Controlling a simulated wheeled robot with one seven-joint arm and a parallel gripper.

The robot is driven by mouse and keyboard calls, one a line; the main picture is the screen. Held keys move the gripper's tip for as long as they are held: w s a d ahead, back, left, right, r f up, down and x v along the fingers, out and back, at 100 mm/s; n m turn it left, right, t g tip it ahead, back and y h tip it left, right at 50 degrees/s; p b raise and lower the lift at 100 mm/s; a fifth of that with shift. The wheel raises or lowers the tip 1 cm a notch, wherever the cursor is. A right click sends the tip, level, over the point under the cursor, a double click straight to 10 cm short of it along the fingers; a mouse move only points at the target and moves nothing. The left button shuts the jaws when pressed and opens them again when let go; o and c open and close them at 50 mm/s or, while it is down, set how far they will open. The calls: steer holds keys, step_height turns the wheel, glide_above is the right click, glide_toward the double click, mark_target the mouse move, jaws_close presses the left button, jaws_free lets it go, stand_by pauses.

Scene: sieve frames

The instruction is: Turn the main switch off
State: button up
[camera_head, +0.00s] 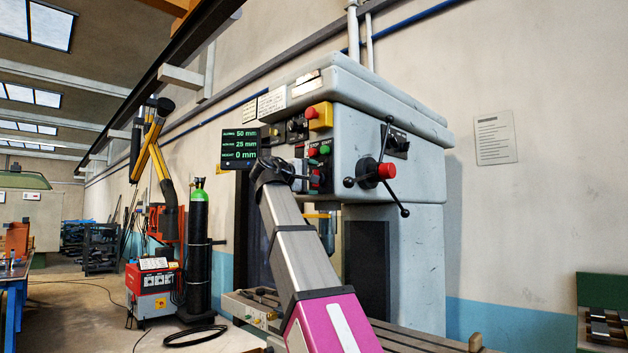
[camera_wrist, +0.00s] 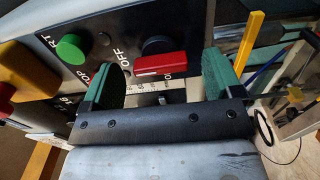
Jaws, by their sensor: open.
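The main switch (camera_wrist: 160,65) shows in the wrist view as a red bar handle on a dark round base, on a black panel with OFF and ON labels. The handle lies about level across that picture. My gripper (camera_wrist: 161,64) is open, with one green-padded finger on each side of the handle. There are visible gaps on both sides, and I cannot tell whether the handle reaches between the pads in depth.
A green START button (camera_wrist: 72,48) and a yellow box with a red button (camera_head: 320,116) are close by on the panel. A display (camera_head: 241,147) stands left of my gripper. A three-armed handle with a red hub (camera_head: 386,171) sticks out at the right.

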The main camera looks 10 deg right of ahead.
steer(key=v, duration=0.9)
steer(key=shift+s, duration=0.15)
steer(key=shift+a, duration=0.15)
